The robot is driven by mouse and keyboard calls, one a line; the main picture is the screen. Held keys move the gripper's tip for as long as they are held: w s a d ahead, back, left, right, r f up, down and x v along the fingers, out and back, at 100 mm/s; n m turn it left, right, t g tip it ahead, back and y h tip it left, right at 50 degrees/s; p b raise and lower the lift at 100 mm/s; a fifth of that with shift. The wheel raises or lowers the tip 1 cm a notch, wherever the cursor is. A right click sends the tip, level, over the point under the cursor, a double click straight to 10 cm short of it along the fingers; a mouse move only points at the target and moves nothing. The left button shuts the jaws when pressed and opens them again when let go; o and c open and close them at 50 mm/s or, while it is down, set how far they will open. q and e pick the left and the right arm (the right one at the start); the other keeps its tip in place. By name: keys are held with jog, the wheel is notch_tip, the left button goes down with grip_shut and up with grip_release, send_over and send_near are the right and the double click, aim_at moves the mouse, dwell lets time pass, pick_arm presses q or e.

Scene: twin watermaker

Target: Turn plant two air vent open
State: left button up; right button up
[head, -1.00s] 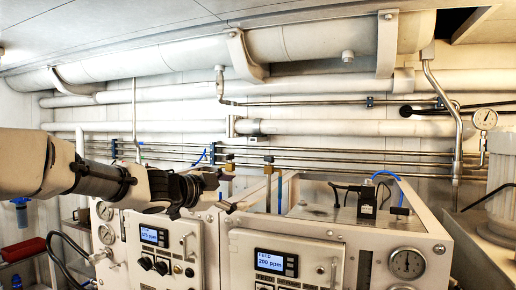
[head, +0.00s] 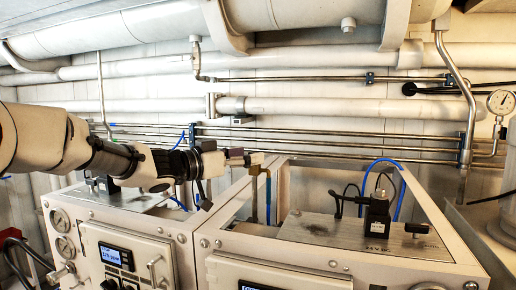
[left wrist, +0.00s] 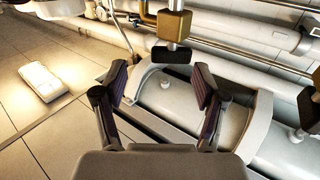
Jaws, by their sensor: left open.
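My left gripper (head: 228,165) reaches in from the left above the white machine frames. Its fingers are spread and empty in the left wrist view (left wrist: 160,88). A brass valve block (left wrist: 174,25) with a black knob or handle (left wrist: 174,56) lies ahead of and between the fingertips there, with no visible contact. In the head view a brass fitting (head: 268,174) on a pipe rises just right of the fingertips, which partly cover this area. A second brass fitting (left wrist: 309,104) shows at the wrist view's right edge. I cannot read which valve is plant two's air vent. My right gripper is out of view.
Two white machine cabinets with displays (head: 117,255) stand below the arm. A black solenoid (head: 378,216) with blue tubing (head: 400,190) sits at right. Horizontal steel pipes (head: 330,136) run behind, and large white pipes (head: 300,50) overhead.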

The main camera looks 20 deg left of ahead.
pick_arm(q)
jog(key=w, duration=0.3)
jog(key=shift+w+d+f+p, duration=0.2)
jog(key=shift+w+f+p, duration=0.2)
jog(key=shift+w+d+f, duration=0.15)
jog(key=shift+w+d, duration=0.05)
jog(key=shift+w, duration=0.05)
jog(key=shift+d, duration=0.2)
jog(key=shift+s+d+r, duration=0.15)
jog(key=shift+s+r, duration=0.05)
jog(key=shift+s, duration=0.05)
jog(key=shift+c, duration=1.3)
jog(key=shift+s+r, duration=0.15)
jog(key=shift+s, duration=0.1)
jog(key=c, duration=0.6)
jog(key=shift+a, duration=0.3)
jog(key=c, duration=0.3)
jog(key=shift+d, duration=0.1)
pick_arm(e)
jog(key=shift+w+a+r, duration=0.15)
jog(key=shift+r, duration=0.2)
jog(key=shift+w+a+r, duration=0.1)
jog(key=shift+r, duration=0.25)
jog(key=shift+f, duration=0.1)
